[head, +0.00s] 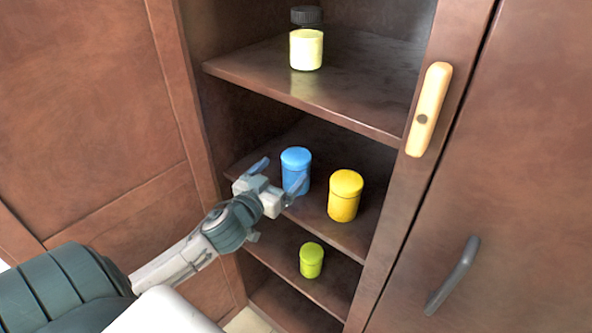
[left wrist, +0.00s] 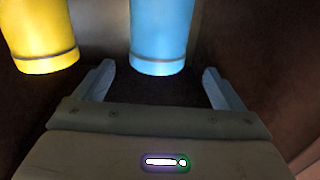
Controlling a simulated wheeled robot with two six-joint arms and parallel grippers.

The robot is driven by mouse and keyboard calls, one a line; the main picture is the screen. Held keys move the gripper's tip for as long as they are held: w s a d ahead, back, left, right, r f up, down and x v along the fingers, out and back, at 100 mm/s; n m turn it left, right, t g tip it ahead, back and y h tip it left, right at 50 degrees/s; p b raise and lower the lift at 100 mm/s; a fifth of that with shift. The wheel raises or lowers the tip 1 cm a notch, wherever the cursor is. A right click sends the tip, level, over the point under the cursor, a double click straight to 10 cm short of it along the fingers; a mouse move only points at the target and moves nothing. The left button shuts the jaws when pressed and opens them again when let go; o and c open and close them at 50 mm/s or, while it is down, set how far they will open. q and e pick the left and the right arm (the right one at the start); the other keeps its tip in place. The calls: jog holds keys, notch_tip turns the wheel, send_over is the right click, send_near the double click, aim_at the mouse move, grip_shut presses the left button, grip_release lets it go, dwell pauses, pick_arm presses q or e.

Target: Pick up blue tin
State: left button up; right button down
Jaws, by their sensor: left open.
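The blue tin (head: 296,170) stands upright on the middle shelf of the open cabinet. My left gripper (head: 279,178) is open in front of it, with one finger toward each side of the tin. In the left wrist view the blue tin (left wrist: 159,38) is ahead of the gap between the two fingers (left wrist: 158,84), roughly centred. Its base edge shows and the fingers do not appear to touch it. The top of the tin is cut off in that view. My right gripper is not in view.
A yellow tin (head: 345,196) stands close to the right of the blue tin. A jar with a black lid (head: 306,48) is on the shelf above, and a green tin (head: 311,261) on the shelf below. The cabinet's right post carries a wooden handle (head: 429,108).

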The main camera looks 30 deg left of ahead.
aim_at(288, 167)
pick_arm(q)
jog(key=w, duration=0.3)
jog(key=shift+w+p, duration=0.15)
jog(key=shift+p, duration=0.25)
jog(key=shift+w, duration=0.4)
jog(key=w+p, duration=0.2)
jog(key=w, duration=0.2)
jog(key=shift+w+f+p, duration=0.2)
jog(key=shift+p, duration=0.1)
jog(key=shift+w, duration=0.1)
jog(key=c, duration=1.3)
jog(key=shift+o, duration=0.2)
jog(key=shift+r, duration=0.1)
